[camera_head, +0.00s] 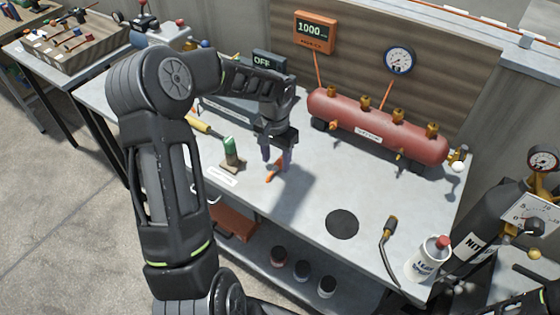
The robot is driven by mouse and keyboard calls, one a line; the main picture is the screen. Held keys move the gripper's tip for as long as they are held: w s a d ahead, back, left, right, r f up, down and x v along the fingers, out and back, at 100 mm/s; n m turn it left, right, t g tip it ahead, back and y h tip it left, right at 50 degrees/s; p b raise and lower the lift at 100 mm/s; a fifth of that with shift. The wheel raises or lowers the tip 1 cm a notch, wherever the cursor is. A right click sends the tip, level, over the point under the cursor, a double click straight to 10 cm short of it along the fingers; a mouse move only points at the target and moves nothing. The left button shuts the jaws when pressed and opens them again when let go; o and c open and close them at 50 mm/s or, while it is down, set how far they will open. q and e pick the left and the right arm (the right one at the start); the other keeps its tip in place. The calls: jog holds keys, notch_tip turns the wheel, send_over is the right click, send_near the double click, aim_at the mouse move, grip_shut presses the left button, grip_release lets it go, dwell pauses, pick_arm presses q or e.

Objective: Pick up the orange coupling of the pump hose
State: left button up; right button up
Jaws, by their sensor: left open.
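My left gripper (278,157) reaches down over the grey bench, its two purple fingertips apart. A small orange piece (274,173), which looks like the coupling, shows at the fingertips, close to the bench top. The fingers partly hide it, and I cannot tell whether it lies between them or just behind them. The hose itself is not clear, as my left arm covers much of the bench's left part. I do not make out my right gripper.
A red manifold tank (375,125) with brass fittings stands at the back of the bench (300,220). A green-topped valve (230,152) stands just left of the gripper. A black disc (342,223), a torch-like tool (389,240) and a white can (428,260) are at the right.

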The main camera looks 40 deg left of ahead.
pick_arm(q)
notch_tip(320, 180, down, 2)
jog(key=shift+f, duration=0.1)
jog(key=shift+c, duration=0.4)
grip_shut()
dwell(0.6)
